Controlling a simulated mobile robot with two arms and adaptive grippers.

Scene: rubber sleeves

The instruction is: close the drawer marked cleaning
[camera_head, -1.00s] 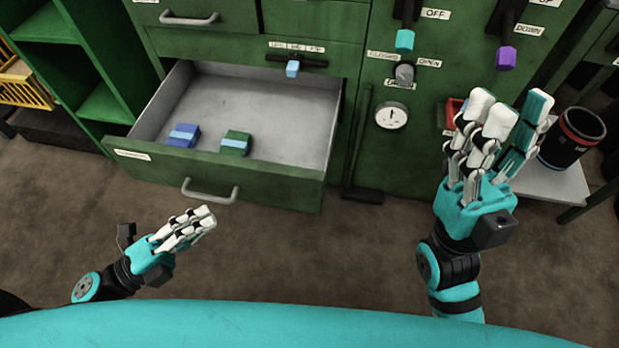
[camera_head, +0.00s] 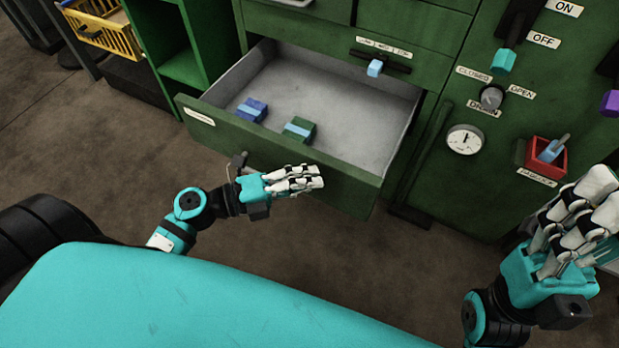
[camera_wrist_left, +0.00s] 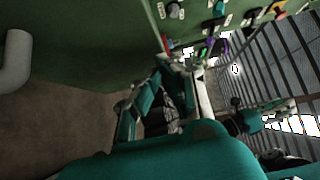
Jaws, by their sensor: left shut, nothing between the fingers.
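A green drawer (camera_head: 330,176) is pulled out of the cabinet, its grey inside showing. A white label (camera_head: 200,117) sits at the left of its front, too small to read. My left gripper (camera_head: 318,178) is shut and empty, in front of the drawer front in the head view; whether it touches cannot be told.
A blue block (camera_head: 250,110) and a green block (camera_head: 299,130) lie in the drawer. To the right are a dial gauge (camera_head: 465,140), a knob (camera_head: 491,97) and a red holder (camera_head: 546,157). A yellow crate (camera_head: 104,28) is at the far left. The brown floor before the drawer is clear.

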